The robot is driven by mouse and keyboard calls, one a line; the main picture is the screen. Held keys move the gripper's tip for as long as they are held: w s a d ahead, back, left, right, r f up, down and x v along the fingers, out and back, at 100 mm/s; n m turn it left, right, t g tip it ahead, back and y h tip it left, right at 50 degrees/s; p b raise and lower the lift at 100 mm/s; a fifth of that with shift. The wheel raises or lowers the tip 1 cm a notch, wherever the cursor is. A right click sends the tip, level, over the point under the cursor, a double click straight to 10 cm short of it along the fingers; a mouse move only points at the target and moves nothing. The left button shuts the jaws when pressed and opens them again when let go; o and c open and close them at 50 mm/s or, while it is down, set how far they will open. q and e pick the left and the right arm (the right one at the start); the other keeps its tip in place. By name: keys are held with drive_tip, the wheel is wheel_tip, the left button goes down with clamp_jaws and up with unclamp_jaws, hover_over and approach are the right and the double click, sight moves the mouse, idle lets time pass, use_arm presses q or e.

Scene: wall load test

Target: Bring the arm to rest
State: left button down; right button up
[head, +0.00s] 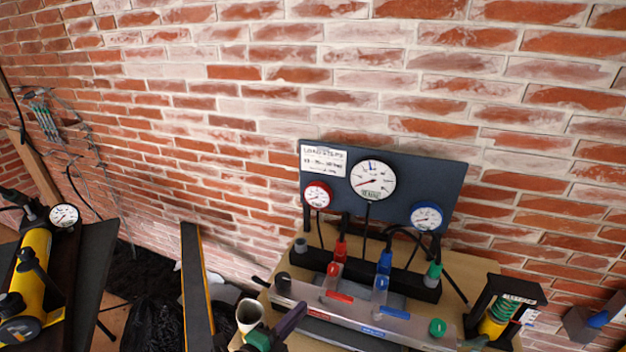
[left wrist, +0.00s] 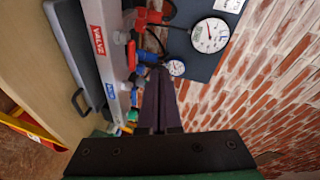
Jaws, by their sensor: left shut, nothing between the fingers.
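My left gripper (head: 290,324) comes in at the bottom of the head view, over the front left of the bench. Its dark fingers are shut with nothing between them; they also show in the left wrist view (left wrist: 160,100). Ahead of it is a grey metal manifold (head: 360,316) with a red lever, a blue lever and a green knob. Behind the manifold stands a dark gauge panel (head: 425,178) with a red, a large white and a blue gauge. In the left wrist view the fingers overlap the manifold fittings; I cannot tell whether they touch. My right gripper is not in view.
A yellow cylinder pump (head: 28,285) with a gauge lies at the left. A pale cup (head: 249,313) stands close to my left gripper. A black-framed yellow cylinder (head: 495,318) is at the bench's right. The brick wall (head: 230,120) closes off the back.

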use_arm(q)
drive_tip(key=w+a+n+t+y, duration=0.1)
drive_tip(key=w+a+n+y, duration=0.2)
drive_tip(key=a+n+y, duration=0.3)
drive_tip(key=s+a+f+n+g+y, duration=0.3)
drive_tip(key=s+a+f+n+g, duration=0.3)
drive_tip(key=s+a+n, duration=0.45)
drive_tip(key=s+a+f+n+g+h, duration=0.1)
drive_tip(key=s+a+f+n+g, duration=0.3)
drive_tip(key=s, duration=0.3)
drive_tip(key=s+f+g, duration=0.2)
drive_tip(key=s+f, duration=0.1)
drive_tip(key=f, duration=2.2)
drive_tip(key=s+a+f+m+g, duration=0.1)
drive_tip(key=s+a+f, duration=0.1)
drive_tip(key=s+f, duration=0.9)
drive_tip(key=s, duration=0.4)
drive_tip(key=shift+s+f, duration=0.3)
drive_tip(key=shift+f, duration=0.1)
drive_tip(key=shift+a, duration=0.1)
